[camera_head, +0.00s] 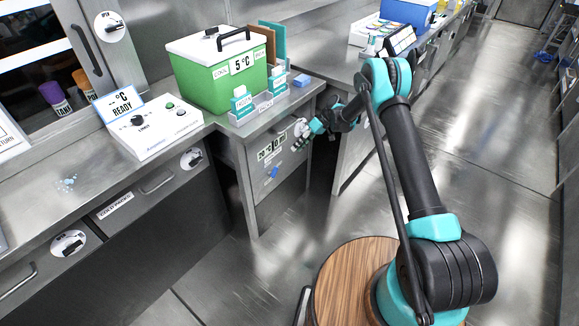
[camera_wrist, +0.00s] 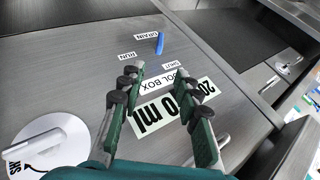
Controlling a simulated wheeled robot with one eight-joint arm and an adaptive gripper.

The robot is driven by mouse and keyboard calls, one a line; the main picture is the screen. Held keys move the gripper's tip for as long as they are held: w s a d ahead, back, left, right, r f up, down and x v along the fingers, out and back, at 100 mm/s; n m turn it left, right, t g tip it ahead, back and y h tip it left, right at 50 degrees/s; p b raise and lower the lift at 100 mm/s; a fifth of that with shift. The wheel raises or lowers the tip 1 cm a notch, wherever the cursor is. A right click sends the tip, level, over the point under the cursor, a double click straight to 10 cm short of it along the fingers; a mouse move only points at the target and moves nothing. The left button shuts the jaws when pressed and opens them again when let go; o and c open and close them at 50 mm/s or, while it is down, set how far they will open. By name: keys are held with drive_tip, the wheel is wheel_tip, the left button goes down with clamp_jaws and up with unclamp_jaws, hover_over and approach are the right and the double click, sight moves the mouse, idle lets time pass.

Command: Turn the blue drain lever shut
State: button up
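The blue drain lever (camera_wrist: 160,43) is a short bar on the grey cabinet front, seen beyond my fingertips in the wrist view. Labels reading DRAIN (camera_wrist: 147,37), RUN (camera_wrist: 127,56) and SHUT (camera_wrist: 170,65) surround it. The lever points between the labels, and I cannot tell its exact setting. It also shows small and blue in the head view (camera_head: 274,171), low on the cabinet front. My gripper (camera_wrist: 160,70) is open, its two dark green fingers spread apart with nothing between them. It is apart from the lever. In the head view my gripper (camera_head: 303,140) is beside the panel's upper right.
A "20.0 ml" label (camera_wrist: 172,106) and a COOL BOX label lie between my fingers. A round white plate (camera_wrist: 45,143) is at lower left. The green cool box (camera_head: 218,80) and a white control unit (camera_head: 155,125) stand on the counter. The floor at right is clear.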

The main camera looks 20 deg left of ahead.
sight(275, 169)
drive_tip(key=x, duration=1.7)
drive_tip(key=shift+c, duration=0.3)
clamp_jaws()
